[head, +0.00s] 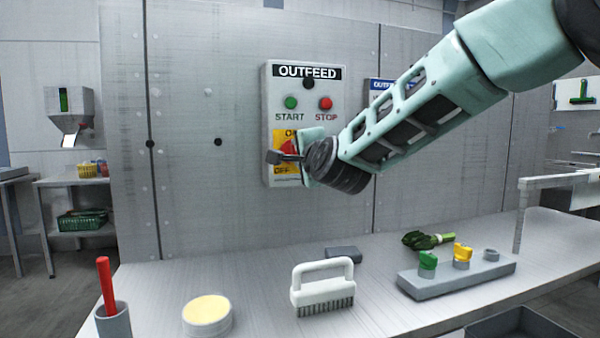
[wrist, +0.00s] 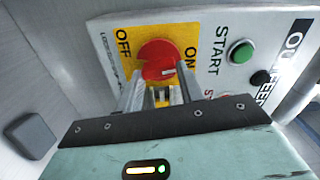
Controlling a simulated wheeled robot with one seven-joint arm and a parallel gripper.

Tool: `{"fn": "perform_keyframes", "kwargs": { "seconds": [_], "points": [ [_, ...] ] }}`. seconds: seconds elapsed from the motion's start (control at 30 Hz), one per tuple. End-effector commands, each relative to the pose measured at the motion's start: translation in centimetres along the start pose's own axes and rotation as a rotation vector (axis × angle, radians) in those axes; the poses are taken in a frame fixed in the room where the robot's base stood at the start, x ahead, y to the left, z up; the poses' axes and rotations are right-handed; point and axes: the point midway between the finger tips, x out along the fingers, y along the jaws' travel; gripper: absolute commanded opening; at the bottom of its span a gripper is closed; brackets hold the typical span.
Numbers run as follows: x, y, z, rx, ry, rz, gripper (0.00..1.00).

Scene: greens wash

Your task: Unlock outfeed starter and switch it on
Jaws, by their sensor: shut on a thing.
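The grey OUTFEED starter panel (head: 335,110) is on the wall, with a green START button (head: 291,102), a red STOP button (head: 325,103) and a black round fitting (head: 308,83) under the label. Its lower yellow plate (wrist: 122,60) is marked OFF and ON and carries a red rotary knob (wrist: 158,52). My gripper (wrist: 160,88) is at this plate, its two fingers shut on the red knob. In the head view my gripper (head: 286,157) hides part of the plate and knob.
On the bench (head: 250,275) are a white brush (head: 322,272), a round yellow-topped tub (head: 207,312), a red stick in a cup (head: 112,318), and a grey block (head: 455,278) holding green and yellow winged pieces. A dark grey block (head: 343,254) lies behind the brush.

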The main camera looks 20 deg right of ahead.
Motion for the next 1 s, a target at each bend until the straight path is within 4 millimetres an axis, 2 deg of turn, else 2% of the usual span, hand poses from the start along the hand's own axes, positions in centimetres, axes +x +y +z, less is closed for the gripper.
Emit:
{"fn": "perform_keyframes", "kwargs": {
  "seconds": [0.03, 0.33, 0.9, 0.93, 1.0],
  "points": [
    [0.0, 0.44, 0.0, 0.029, 0.001, -0.003, 0.14],
    [0.03, 0.27, -0.08, 0.145, 0.002, 0.0, 0.14],
    [0.03, 0.13, -0.06, 0.172, 0.001, 0.002, 0.14],
    [0.03, 0.13, -0.07, 0.172, 0.001, 0.002, 0.46],
    [0.03, 0.13, -0.06, 0.172, 0.001, 0.002, 0.59]
  ]
}}
